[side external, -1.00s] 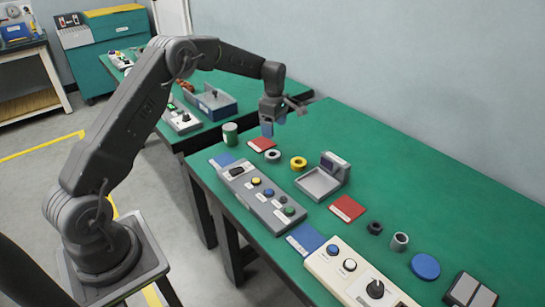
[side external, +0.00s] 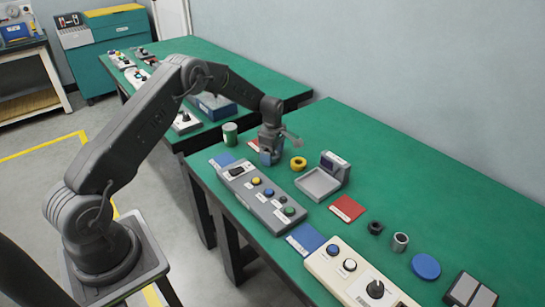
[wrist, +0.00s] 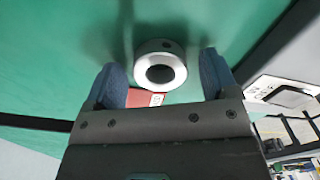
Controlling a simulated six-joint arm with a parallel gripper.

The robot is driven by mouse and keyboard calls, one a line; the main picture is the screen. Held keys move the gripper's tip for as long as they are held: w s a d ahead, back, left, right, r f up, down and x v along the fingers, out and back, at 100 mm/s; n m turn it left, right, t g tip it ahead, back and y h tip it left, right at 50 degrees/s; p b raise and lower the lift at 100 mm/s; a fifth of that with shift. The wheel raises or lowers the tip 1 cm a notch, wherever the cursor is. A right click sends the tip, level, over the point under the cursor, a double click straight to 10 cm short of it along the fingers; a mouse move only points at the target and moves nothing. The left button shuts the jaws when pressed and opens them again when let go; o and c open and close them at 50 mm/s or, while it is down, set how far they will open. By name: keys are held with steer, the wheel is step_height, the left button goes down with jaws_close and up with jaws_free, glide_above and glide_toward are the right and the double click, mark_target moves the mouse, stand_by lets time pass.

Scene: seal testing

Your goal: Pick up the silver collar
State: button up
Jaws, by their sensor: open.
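The silver collar (wrist: 160,47), a short ring with a dark bore, lies on the green table in the wrist view. It shows just beyond and between the tips of my gripper's two blue fingers. My gripper (side external: 267,158) is open and points down, low over the table, with nothing held. In the wrist view my gripper (wrist: 161,75) has its fingers spread to either side of the collar, and I cannot tell how high they are above the table. In the side view the collar is hidden behind my gripper.
A yellow ring (side external: 298,163) lies close to the right of my gripper. A red card (side external: 253,144) is partly hidden behind it. A grey button panel (side external: 262,196) lies in front, a green canister (side external: 230,134) to the left, and a grey tray fixture (side external: 319,184) farther right.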

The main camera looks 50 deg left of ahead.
steer(key=c, duration=1.1)
steer(key=shift+r, duration=0.15)
steer(key=shift+c, duration=0.2)
